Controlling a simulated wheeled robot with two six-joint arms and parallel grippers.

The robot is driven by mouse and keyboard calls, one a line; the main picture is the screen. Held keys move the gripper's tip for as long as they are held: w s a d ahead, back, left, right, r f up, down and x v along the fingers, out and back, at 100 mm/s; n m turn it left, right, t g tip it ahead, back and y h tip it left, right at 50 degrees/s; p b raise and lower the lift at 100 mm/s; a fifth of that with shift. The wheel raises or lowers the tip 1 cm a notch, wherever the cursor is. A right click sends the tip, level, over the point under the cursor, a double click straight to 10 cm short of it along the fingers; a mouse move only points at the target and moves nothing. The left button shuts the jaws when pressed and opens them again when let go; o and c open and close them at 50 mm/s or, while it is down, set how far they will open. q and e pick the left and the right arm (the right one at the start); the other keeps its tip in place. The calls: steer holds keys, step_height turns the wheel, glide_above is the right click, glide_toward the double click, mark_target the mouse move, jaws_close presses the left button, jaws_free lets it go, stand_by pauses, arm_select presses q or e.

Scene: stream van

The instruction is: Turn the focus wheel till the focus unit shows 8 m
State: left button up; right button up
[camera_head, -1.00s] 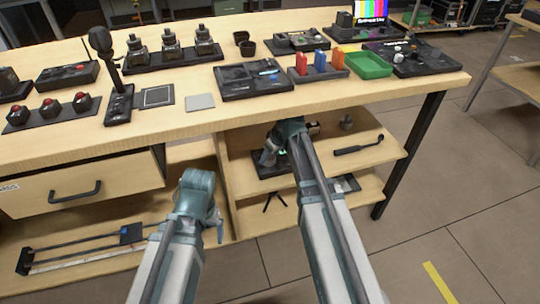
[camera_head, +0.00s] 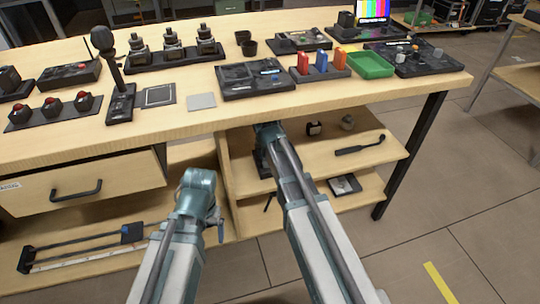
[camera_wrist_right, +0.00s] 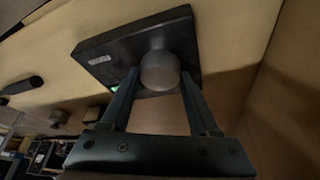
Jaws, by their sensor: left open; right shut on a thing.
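The focus unit (camera_wrist_right: 112,48) is a dark square box on the shelf under the bench, seen close up in the right wrist view. Its focus wheel (camera_wrist_right: 160,70) is a round grey knob. My right gripper (camera_wrist_right: 159,84) is shut on the wheel, one finger on each side. A sliver of green display (camera_wrist_right: 114,89) shows beside a finger; its reading is hidden. In the head view my right arm hides most of the unit and the bench top hides the gripper. My left gripper (camera_head: 220,230) is open and empty, low in front of the shelves, seen mostly from behind.
The bench top (camera_head: 200,125) overhangs the shelf (camera_head: 345,165). On the shelf, right of my arm, are a small dark block (camera_head: 314,128), a grey knob-like thing (camera_head: 347,122) and a black handled tool (camera_head: 360,145). A drawer (camera_head: 80,190) is at left.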

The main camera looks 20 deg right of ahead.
steer(key=shift+m, duration=0.6)
steer(key=o, duration=1.4)
steer(key=shift+s+a+r, duration=0.1)
steer(key=shift+r, duration=0.15)
steer(key=shift+s+r+p, duration=0.15)
steer(key=shift+r+p, duration=0.3)
steer(key=shift+p, duration=0.25)
steer(key=s+a, duration=0.2)
steer(key=s, duration=0.1)
steer(key=s+a, duration=0.2)
steer(key=s, duration=0.2)
steer(key=s+a, duration=0.2)
steer(key=s, duration=0.1)
steer(key=shift+s+a+f, duration=0.1)
steer(key=shift+s+f, duration=0.05)
steer(key=shift+s, duration=0.05)
steer(key=shift+w, duration=0.1)
